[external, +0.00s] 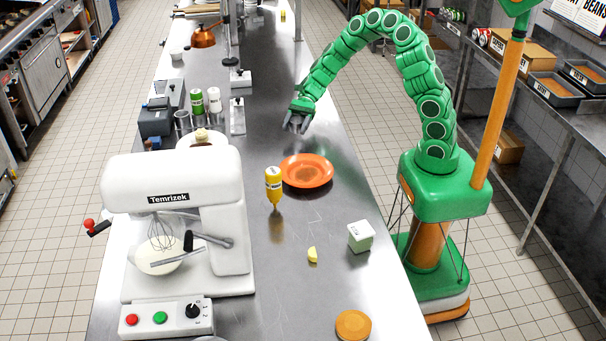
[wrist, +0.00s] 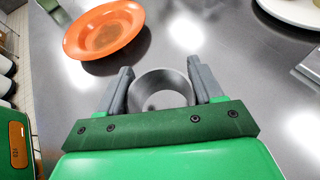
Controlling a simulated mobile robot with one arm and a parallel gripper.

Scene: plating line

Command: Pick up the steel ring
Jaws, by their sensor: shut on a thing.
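The steel ring (wrist: 161,75) is a short, open grey metal ring, in the wrist view between the two grey fingers of my gripper (wrist: 160,68). The fingers are shut on its left and right sides. In the external view my gripper (external: 297,124) points down over the steel counter, behind the orange plate. There the ring cannot be made out between the fingers. I cannot tell whether the ring touches the counter or is clear of it.
The orange plate (external: 306,171) lies near my gripper and shows in the wrist view (wrist: 104,28). A yellow bottle (external: 274,186), a pale box (external: 360,237) and a yellow wedge (external: 313,255) stand nearer. A white mixer (external: 225,190) fills the near left. Bare counter surrounds my gripper.

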